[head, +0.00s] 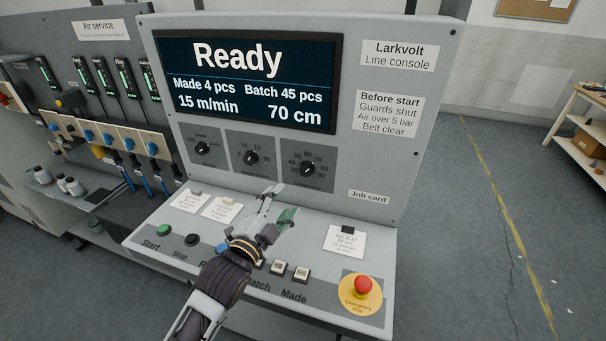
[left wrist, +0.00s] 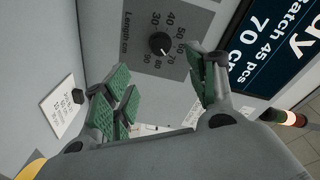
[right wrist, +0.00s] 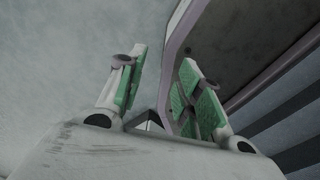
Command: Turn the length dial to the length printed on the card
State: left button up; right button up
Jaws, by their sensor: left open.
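The length dial (head: 307,169) is the rightmost of three black knobs under the console screen; it also shows in the left wrist view (left wrist: 160,43), with a number scale around it. The screen (head: 245,78) reads 70 cm.
Start and stop buttons (head: 178,235) and several square buttons line the desk's front. A red emergency stop (head: 362,286) sits at its right corner. Two other cards (head: 222,208) lie at the desk's left. Two more knobs (head: 250,157) stand left of the dial.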

pick_arm(q)
jog(key=shift+w, duration=0.95)
send_near(304, 172)
jog(key=shift+x, duration=1.55)
jog(key=p+x, duration=0.1)
jog(key=x, duration=0.2)
jog(key=shift+w+d, duration=0.1)
jog(key=shift+w, duration=0.05)
jog(key=shift+x, duration=1.35)
pick_arm(e)
jog(key=shift+w+a+r, duration=0.25)
jog(key=shift+a+r, duration=0.45)
jog(key=shift+a, duration=0.25)
pick_arm(q)
jog(key=c, duration=1)
pick_arm(e)
jog(key=shift+w+d, duration=0.1)
jog(key=shift+d, duration=0.45)
pick_arm(q)
jog(key=shift+n+p, duration=0.3)
jog(key=shift+p, duration=0.05)
pick_arm(e)
jog(key=shift+a+r, duration=0.1)
jog(key=shift+r, duration=0.05)
